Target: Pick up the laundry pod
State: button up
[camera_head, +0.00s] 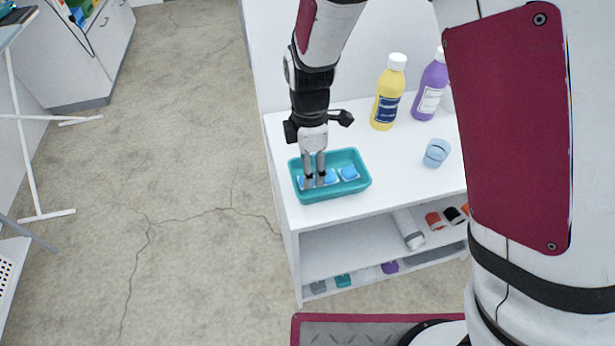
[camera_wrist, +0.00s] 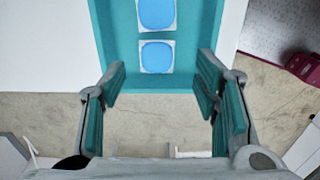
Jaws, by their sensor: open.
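Blue laundry pods sit in a teal tray (camera_head: 346,190) on the white shelf top. One pod (camera_head: 349,172) lies at the right of the tray. More blue (camera_head: 331,176) shows beside my fingers, which partly hide it. In the wrist view two square pods with pale edges, one farther (camera_wrist: 157,13) and one nearer (camera_wrist: 156,56), lie in a row inside the tray (camera_wrist: 201,92). My gripper (camera_head: 314,182) points down over the left part of the tray. In the wrist view its two fingers (camera_wrist: 161,84) are apart, with nothing held between them.
A yellow bottle (camera_head: 388,94), a purple bottle (camera_head: 430,88) and a light blue cup (camera_head: 437,152) stand on the shelf top right of the tray. A lower shelf (camera_head: 340,240) holds several items. The concrete floor (camera_head: 190,180) is open to the left.

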jog(key=shift+w+a+f, duration=0.1)
jog(key=shift+a+f, duration=0.05)
jog(key=shift+f, duration=1.05)
jog(key=shift+w+a+f, duration=0.1)
jog(key=shift+f, duration=1.05)
jog(key=c, duration=1)
